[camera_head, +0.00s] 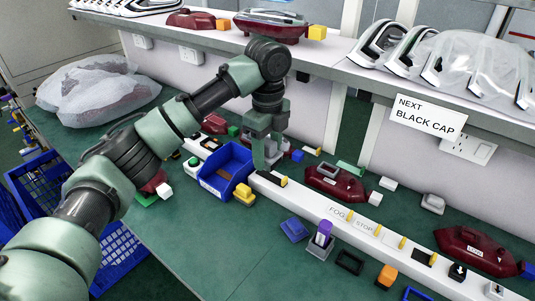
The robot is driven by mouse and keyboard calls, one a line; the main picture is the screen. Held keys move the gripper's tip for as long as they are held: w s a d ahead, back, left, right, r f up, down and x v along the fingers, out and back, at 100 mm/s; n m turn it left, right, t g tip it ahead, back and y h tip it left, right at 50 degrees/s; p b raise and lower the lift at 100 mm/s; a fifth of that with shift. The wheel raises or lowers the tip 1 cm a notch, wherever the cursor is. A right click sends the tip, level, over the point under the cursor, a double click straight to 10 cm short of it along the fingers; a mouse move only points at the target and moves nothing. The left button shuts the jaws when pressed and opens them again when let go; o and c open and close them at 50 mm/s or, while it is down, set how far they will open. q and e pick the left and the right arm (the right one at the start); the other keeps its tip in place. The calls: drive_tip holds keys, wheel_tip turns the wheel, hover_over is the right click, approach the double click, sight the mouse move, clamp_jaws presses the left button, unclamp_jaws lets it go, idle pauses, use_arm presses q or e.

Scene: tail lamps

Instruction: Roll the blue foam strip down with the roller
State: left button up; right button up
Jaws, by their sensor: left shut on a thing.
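My left gripper (264,158) points down over the white rail (320,204) at the back of the bench, right of a blue bin. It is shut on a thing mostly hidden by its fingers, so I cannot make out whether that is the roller. A dark slot with a yellow tab shows on the rail just below the fingertips. A small blue piece (297,155) lies behind the rail, right of the gripper; I cannot tell whether it is the foam strip. No roller can be made out clearly elsewhere. My right gripper is out of view.
The blue bin (224,172) and yellow blocks (244,194) stand close left of the gripper. Dark red lamps (336,184) (478,251) lie along the rail. A purple-topped item (323,233) stands in front. The shelf (330,50) overhangs the back.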

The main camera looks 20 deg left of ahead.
use_arm(q)
drive_tip(key=o, duration=0.3)
drive_tip(key=c, duration=0.9)
drive_tip(key=shift+c, duration=0.2)
